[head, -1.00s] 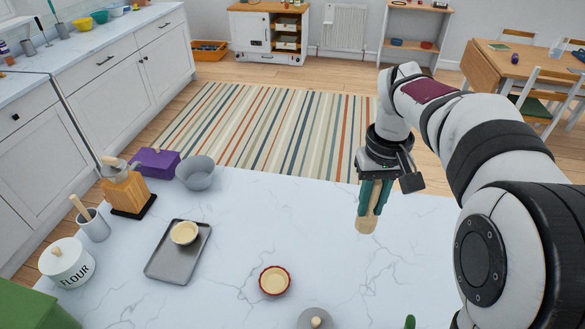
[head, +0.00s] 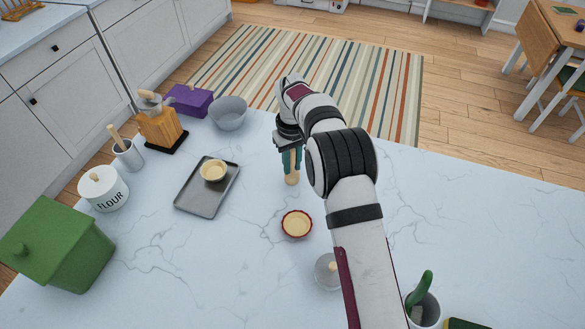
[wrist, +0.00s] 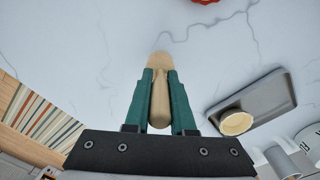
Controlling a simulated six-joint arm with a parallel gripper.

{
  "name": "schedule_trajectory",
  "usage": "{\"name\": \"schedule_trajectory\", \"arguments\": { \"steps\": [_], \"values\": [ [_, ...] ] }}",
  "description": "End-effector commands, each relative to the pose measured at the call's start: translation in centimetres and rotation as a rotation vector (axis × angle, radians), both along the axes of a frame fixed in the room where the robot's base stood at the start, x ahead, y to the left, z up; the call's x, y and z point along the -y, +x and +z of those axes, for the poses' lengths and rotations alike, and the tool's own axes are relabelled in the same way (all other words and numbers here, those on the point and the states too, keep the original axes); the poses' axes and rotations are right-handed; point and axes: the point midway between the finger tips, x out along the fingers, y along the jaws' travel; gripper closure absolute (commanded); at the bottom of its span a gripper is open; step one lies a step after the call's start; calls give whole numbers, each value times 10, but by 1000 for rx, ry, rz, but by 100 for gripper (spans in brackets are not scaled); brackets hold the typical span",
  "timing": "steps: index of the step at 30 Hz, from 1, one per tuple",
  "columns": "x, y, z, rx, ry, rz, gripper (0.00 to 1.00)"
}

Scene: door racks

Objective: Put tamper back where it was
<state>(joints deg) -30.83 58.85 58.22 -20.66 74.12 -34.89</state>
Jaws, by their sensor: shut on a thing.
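The tamper (head: 292,177) is a pale wooden piece with a rounded end. My gripper (head: 291,160) is shut on it, with its green fingers on either side. In the wrist view the tamper (wrist: 159,100) lies between the two fingers (wrist: 158,92). In the head view its lower end points down over the white marble counter, right of the grey tray. I cannot tell whether it touches the counter.
A grey tray (head: 190,203) holds a pale tart shell (head: 213,170). A red-rimmed dish (head: 296,224) and a grey lidded item (head: 327,271) stand nearer.

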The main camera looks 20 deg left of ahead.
Motion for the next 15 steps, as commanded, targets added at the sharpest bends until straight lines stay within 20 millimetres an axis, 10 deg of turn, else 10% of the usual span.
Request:
{"name": "schedule_trajectory", "arguments": {
  "steps": [14, 15],
  "values": [
    [1, 0, -25, -1, -1, -1, 100],
    [1, 0, -25, 0, 0, -1, 72]
  ]
}}
